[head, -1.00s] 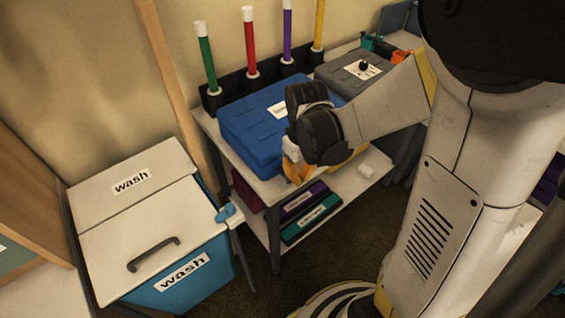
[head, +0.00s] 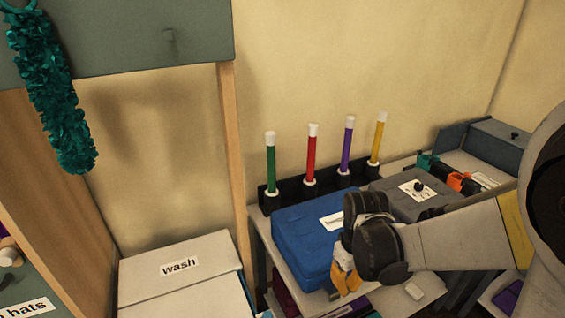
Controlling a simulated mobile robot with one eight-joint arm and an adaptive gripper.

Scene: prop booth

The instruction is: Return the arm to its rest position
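My arm reaches in from the right in the head view, its white link running level to a black wrist. My gripper (head: 345,280) shows as orange-yellow fingers pointing down, in front of the right side of the blue case (head: 297,240). Whether the fingers are open or shut does not show clearly from this angle. I see nothing held in them. The wrist hides part of the blue case and of the shelf top.
A black rack (head: 268,200) holds green, red, purple and yellow sticks behind the case. A grey case (head: 400,192) lies to its right. A white-lidded wash bin (head: 180,262) stands left. A teal garland (head: 55,100) hangs upper left.

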